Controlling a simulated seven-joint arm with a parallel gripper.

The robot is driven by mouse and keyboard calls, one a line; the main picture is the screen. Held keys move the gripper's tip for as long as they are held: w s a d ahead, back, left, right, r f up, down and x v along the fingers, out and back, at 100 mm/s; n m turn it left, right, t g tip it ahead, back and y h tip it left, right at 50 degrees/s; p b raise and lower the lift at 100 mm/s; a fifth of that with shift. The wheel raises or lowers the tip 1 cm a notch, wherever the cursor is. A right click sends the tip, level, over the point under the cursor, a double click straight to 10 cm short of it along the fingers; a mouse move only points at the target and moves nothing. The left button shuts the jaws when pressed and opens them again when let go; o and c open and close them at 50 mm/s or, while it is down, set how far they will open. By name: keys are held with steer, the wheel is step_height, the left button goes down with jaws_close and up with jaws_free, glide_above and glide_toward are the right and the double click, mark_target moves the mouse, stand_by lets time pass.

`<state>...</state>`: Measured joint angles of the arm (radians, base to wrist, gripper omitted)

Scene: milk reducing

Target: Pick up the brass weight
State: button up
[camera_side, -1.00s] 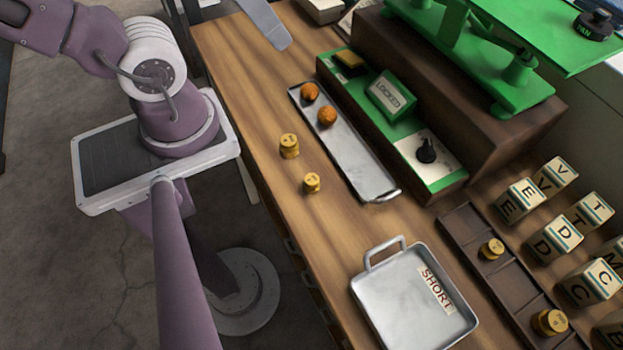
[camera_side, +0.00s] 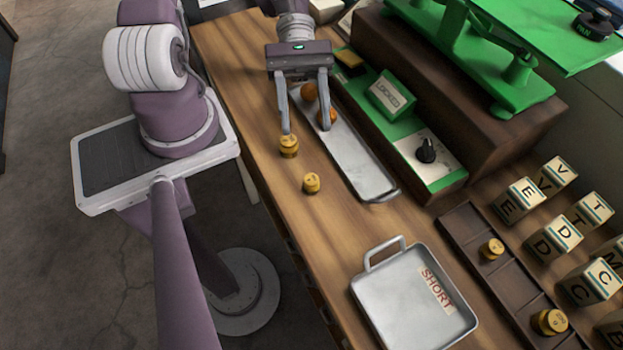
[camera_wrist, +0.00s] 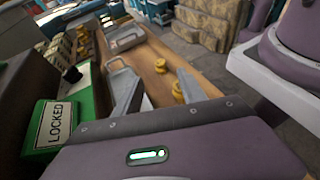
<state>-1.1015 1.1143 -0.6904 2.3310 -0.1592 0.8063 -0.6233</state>
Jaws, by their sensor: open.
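Two brass weights stand upright on the wooden table: a larger one (camera_side: 289,146) and a smaller one (camera_side: 311,183) nearer the front. My gripper (camera_side: 306,130) is open, its fingers spread. In the side view one fingertip overlaps the top of the larger weight and the other is over the narrow metal tray; I cannot tell whether they touch. In the wrist view both weights, the nearer (camera_wrist: 178,91) and the farther (camera_wrist: 160,66), lie beyond the fingers (camera_wrist: 150,85). More brass weights (camera_side: 492,249) (camera_side: 550,322) sit in the dark wooden rack.
A green scale base with a LOCKED box (camera_side: 391,94) stands right. A square pan marked SHORT (camera_side: 405,290) and several letter cubes (camera_side: 557,238) are in front. Table around the smaller weight is clear.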

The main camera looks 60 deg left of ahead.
mark_target(311, 177)
steer(key=x, duration=0.9)
steer(key=shift+d+r, duration=0.1)
steer(key=shift+r, duration=0.05)
jaws_close()
